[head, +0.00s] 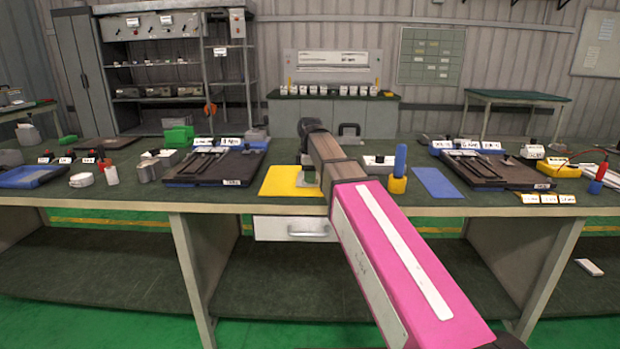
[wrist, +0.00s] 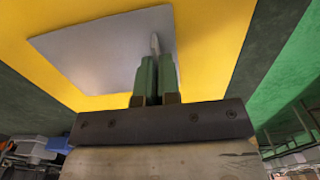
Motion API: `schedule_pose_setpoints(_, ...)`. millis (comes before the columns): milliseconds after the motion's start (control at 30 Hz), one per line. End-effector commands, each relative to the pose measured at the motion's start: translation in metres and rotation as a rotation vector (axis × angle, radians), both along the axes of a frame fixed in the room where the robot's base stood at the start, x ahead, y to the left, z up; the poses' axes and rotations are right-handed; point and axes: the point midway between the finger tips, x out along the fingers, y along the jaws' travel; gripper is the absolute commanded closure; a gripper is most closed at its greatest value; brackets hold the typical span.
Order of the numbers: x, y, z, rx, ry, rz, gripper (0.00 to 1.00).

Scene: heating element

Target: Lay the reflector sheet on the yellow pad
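The yellow pad (head: 280,182) lies on the bench top near its front edge, left of my arm. It fills much of the wrist view (wrist: 215,25). The reflector sheet (wrist: 95,50) is a thin, plain grey plate over the pad, with a pale upright tab near its right side. I cannot tell whether it rests flat on the pad or hangs just above. My gripper (wrist: 157,62) points down at the sheet, its green fingers close together around the tab. In the head view my arm hides most of the gripper and the sheet.
A blue pad (head: 437,183) and a blue-and-yellow upright tool (head: 399,172) lie right of my arm. Dark trays (head: 215,167) (head: 490,171) stand on both sides. The bench's front edge runs close to the yellow pad.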

Motion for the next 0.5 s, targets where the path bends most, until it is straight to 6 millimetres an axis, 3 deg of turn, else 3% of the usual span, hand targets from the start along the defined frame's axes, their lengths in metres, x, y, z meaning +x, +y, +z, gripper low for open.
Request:
schedule_pose_setpoints(200, -0.0001, 0.0001, -0.0022, 0.000, 0.001, 0.000, 1.00)
schedule_pose_setpoints(300, 0.0000, 0.0001, -0.0022, 0.000, 0.001, 0.000, 0.71)
schedule_pose_setpoints(500, 0.0000, 0.0001, -0.0020, 0.000, 0.001, 0.000, 0.71)
